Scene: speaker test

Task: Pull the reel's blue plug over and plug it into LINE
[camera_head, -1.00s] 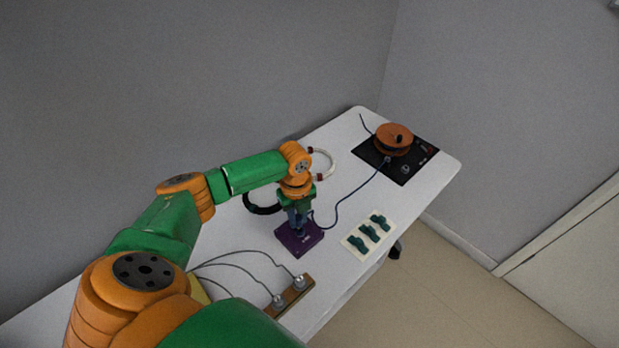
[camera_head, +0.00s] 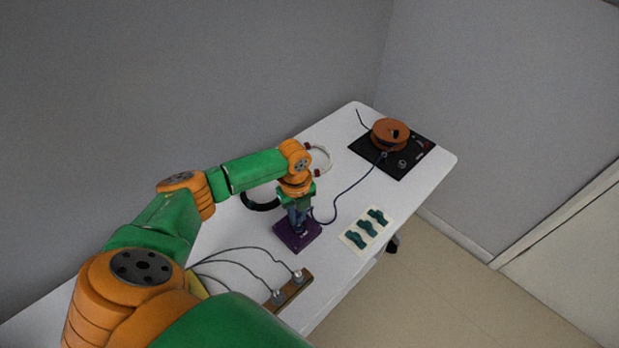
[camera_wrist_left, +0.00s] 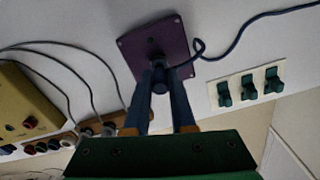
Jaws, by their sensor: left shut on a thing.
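My left gripper (camera_head: 298,218) is shut on the blue plug (camera_wrist_left: 160,84) just over the purple socket plate (camera_head: 286,240). The plate also shows in the left wrist view (camera_wrist_left: 133,48), beyond the fingers (camera_wrist_left: 166,92). The plug points at the plate's middle; the gripper hides whether it is seated in the socket. A dark blue cord (camera_head: 347,191) runs from the plug, with a small loop near the gripper, to the orange-brown reel (camera_head: 389,134) on a black panel (camera_head: 399,168) at the table's far end. My right gripper is not in view.
A cream plate with green switches (camera_head: 367,230) lies right of the purple plate. A brown strip with plugged grey leads (camera_head: 294,292) lies nearer. A yellow box (camera_wrist_left: 30,105) shows at the left in the wrist view. A white and black cable loop (camera_head: 320,160) lies behind the gripper.

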